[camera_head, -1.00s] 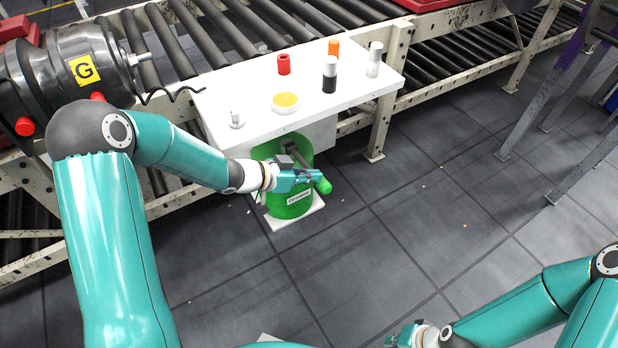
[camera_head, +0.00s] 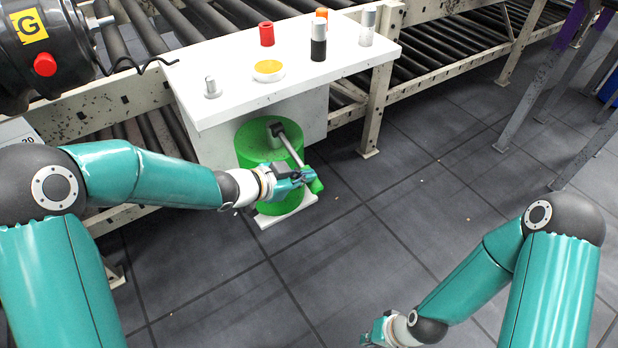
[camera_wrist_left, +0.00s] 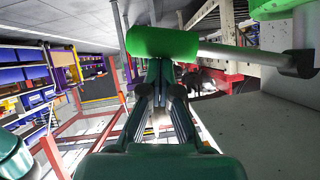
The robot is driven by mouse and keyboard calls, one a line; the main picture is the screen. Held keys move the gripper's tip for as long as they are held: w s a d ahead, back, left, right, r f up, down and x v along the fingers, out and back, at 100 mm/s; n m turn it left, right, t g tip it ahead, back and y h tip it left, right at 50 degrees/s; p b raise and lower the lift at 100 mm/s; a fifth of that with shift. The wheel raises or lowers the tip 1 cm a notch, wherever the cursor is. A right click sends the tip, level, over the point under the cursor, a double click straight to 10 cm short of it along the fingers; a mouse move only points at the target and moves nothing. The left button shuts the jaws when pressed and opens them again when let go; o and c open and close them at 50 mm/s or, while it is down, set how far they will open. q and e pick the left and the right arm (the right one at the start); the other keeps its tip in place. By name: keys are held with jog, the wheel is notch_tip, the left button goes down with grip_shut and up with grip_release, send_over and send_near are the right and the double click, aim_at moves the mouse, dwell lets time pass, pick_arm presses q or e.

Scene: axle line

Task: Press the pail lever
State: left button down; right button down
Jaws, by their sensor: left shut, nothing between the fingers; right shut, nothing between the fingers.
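The green pail (camera_head: 262,148) stands on a white base plate below the white shelf's front edge. Its lever (camera_head: 288,143) is a grey rod with a green grip (camera_head: 316,186) at its lower front end. My left gripper (camera_head: 305,175) is shut and empty, right at the green grip in the head view. In the left wrist view the green grip (camera_wrist_left: 162,43) lies across the tips of my shut left gripper (camera_wrist_left: 160,70); whether they touch is hard to tell. My right gripper (camera_head: 366,338) is low at the bottom of the head view, far from the pail, shut and empty.
The white shelf (camera_head: 340,62) above the pail holds a red cylinder (camera_head: 267,34), a yellow-topped disc (camera_head: 269,70), a black-and-white cylinder (camera_head: 318,45) and other small parts. A roller conveyor (camera_head: 445,45) runs behind.

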pick_arm(q)
jog(key=shift+s+a+f, duration=0.15)
jog(key=shift+s+f, duration=0.05)
jog(key=shift+f, duration=0.4)
jog(key=s+a+r+p, duration=0.6)
jog(key=s+r, duration=0.1)
jog(key=r, duration=0.2)
jog(key=shift+s+r+p, duration=0.2)
jog(key=shift+r+p, duration=0.1)
jog(key=shift+p, duration=0.05)
